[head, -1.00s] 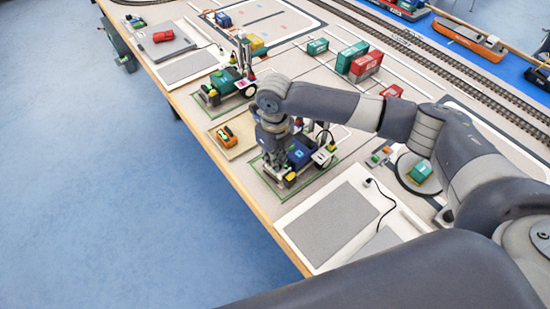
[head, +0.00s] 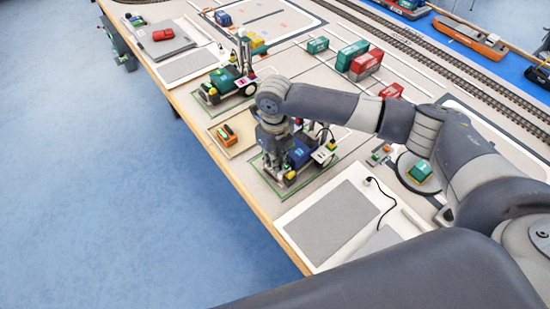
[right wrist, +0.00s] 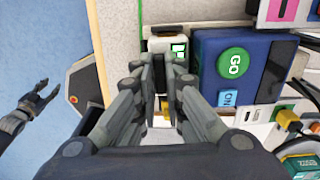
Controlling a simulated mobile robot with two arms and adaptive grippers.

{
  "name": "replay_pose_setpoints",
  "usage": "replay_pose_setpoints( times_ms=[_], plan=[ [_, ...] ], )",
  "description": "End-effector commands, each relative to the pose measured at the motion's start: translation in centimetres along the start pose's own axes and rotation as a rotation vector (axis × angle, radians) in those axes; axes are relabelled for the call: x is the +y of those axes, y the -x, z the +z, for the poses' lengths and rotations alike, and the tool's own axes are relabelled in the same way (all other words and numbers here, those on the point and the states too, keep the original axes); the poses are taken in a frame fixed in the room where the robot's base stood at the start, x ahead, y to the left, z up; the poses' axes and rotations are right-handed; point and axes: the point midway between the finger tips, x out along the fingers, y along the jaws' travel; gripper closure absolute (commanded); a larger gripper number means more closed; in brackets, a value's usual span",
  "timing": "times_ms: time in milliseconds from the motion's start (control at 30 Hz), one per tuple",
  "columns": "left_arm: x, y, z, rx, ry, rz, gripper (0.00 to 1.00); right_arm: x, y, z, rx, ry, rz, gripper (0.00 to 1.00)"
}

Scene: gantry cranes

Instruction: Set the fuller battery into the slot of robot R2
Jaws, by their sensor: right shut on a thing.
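My right gripper (head: 277,172) points down at the near-left end of a blue wheeled robot (head: 302,152). In the right wrist view its fingers (right wrist: 170,72) are shut on a pale battery (right wrist: 160,45) with green display bars. The fingers hide much of it, so I cannot tell how deep it sits. The blue robot (right wrist: 238,65) beside it has a green GO button and a blue ON button. I cannot read R2 on it. An orange battery-like block (head: 227,136) lies on a tan pad. My left gripper (right wrist: 38,102) looks open and empty, over the floor.
A green wheeled robot (head: 228,84) stands beyond the tan pad (head: 238,148). A white board with a grey pad (head: 335,222) and a black cable lies nearer. Small containers (head: 352,52) and rail tracks are further back. The table edge runs along the left.

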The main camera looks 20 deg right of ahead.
Motion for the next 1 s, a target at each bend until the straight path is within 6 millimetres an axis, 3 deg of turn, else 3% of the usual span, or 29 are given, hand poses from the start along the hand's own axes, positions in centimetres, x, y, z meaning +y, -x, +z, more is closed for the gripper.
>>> replay_pose_setpoints(
  times_ms=[467,500,600,1000],
  plan=[
    [0.01,-0.17,0.0,0.0,0.0,0.0,0.6,0.02,-0.48,0.02,-0.001,0.0,0.0,1.0],
    [0.01,-0.17,0.0,0.0,0.0,0.0,0.6,0.02,-0.5,0.03,-0.001,0.0,0.0,0.88],
    [0.01,-0.16,0.0,0.0,0.0,0.0,0.6,0.01,-0.49,0.02,-0.001,0.0,0.0,0.67],
    [-0.14,-0.17,0.08,0.0,0.001,-0.002,0.6,-0.01,-0.08,0.01,0.0,0.0,0.0,0.67]
  ],
)
